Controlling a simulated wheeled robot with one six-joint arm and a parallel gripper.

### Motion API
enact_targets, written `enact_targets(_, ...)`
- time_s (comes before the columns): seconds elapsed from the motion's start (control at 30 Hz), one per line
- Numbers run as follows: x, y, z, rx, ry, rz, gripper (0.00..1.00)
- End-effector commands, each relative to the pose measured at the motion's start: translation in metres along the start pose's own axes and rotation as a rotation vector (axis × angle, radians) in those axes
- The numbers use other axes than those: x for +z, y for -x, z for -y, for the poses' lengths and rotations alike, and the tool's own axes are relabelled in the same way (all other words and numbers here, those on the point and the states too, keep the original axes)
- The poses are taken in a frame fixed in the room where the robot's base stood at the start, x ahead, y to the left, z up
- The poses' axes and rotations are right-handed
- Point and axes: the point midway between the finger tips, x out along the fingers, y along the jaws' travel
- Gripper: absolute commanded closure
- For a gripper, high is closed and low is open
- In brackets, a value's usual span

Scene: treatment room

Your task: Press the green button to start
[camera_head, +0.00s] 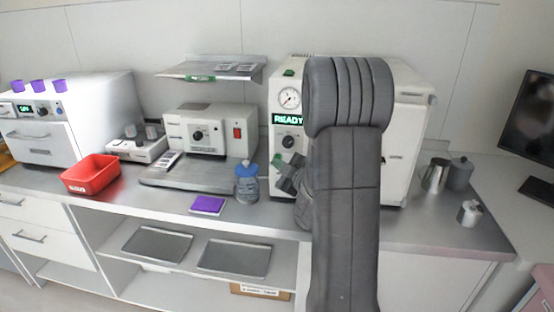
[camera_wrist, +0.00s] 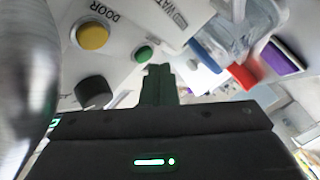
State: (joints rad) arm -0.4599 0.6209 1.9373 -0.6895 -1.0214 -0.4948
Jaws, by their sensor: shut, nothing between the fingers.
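The white machine (camera_head: 400,150) with the lit READY display (camera_head: 288,119) stands behind my arm. In the wrist view its panel carries a round green button (camera_wrist: 143,53), a larger yellow button (camera_wrist: 93,37) by the word DOOR, and a black knob (camera_wrist: 92,92). My gripper (camera_wrist: 158,70) is shut and empty. Its fingertips appear just below and right of the green button in that view; I cannot tell whether they touch the panel. In the head view my gripper (camera_head: 281,171) is low at the panel's left side, partly hidden by my arm.
A bottle with a blue cap (camera_head: 246,171) stands just left of my gripper. A purple pad (camera_head: 208,205) and a red bin (camera_head: 91,174) lie further left on the counter. Metal canisters (camera_head: 435,176) stand right of the machine. The counter's front edge is clear between pad and bin.

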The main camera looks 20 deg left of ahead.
Motion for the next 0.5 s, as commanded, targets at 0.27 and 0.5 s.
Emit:
enact_targets(0.27,0.0014,-0.0015,-0.0042,0.007,0.002,0.0,1.0)
enact_targets(0.5,0.0028,-0.0038,-0.007,0.01,0.003,-0.001,1.0)
